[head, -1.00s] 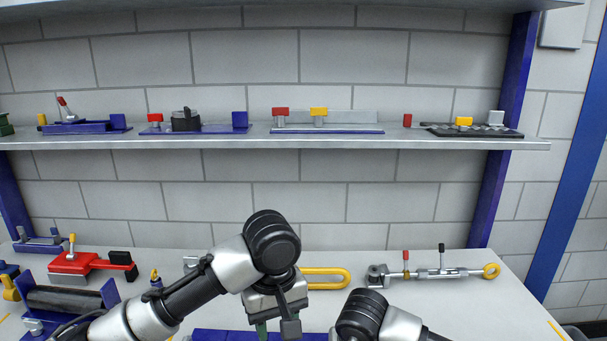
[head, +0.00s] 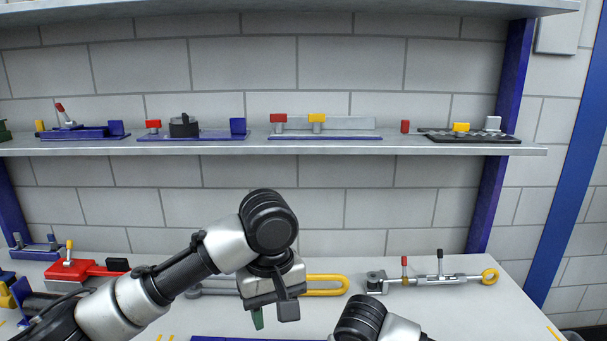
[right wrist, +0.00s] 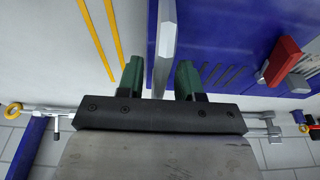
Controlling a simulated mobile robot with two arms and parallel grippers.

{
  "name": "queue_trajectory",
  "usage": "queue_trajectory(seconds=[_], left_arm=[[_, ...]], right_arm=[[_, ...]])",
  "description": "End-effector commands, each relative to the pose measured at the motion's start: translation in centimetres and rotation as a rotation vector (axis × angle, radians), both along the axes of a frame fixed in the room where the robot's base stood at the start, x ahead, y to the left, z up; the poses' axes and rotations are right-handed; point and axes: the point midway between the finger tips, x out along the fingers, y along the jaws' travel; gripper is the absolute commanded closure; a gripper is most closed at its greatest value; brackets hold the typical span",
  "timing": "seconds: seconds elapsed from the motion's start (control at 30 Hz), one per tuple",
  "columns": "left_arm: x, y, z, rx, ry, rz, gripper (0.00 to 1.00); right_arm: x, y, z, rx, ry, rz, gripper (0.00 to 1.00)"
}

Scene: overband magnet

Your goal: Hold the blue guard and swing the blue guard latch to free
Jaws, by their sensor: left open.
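A blue panel, apparently the guard (right wrist: 228,35), fills the upper right of the right wrist view. A blue edge (head: 255,338) shows at the bottom of the head view. A red-handled part (right wrist: 283,60) lies on the panel; I cannot tell whether it is the guard latch. My right gripper (right wrist: 160,75) has its green fingertips on either side of a pale upright plate (right wrist: 166,35); whether they grip it is unclear. My left gripper (head: 272,315) is open and empty, pointing down above the bench. The right gripper is out of the head view.
Behind my left gripper lies a yellow-ended loop (head: 328,286). A rod with red and black levers (head: 430,279) lies to the right, and a red clamp (head: 75,271) to the left. A shelf (head: 330,148) with several devices runs above the bench (head: 470,315).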

Motion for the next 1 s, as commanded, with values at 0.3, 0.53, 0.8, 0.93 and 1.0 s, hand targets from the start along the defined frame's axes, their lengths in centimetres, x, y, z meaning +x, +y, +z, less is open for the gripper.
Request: queue_trajectory(seconds=[0.3,0.53,0.8,0.93,1.0], left_arm=[[0.0,0.0,0.0,0.000,0.000,0.000,0.58],[0.0,0.0,0.0,0.000,0.000,0.000,0.58],[0.0,0.0,0.0,0.000,0.000,0.000,0.58],[0.0,0.0,0.0,0.000,0.000,0.000,0.58],[0.0,0.0,0.0,0.000,0.000,0.000,0.58]], right_arm=[[0.0,0.0,0.1,0.000,0.000,-0.001,0.56],[-0.4,0.0,2.6,0.001,-0.005,0.001,0.56],[-1.6,0.0,8.2,0.001,-0.005,0.000,0.56],[-2.1,0.0,10.2,0.000,-0.004,0.000,0.56],[-2.3,0.0,10.9,0.000,-0.002,-0.001,0.56]])
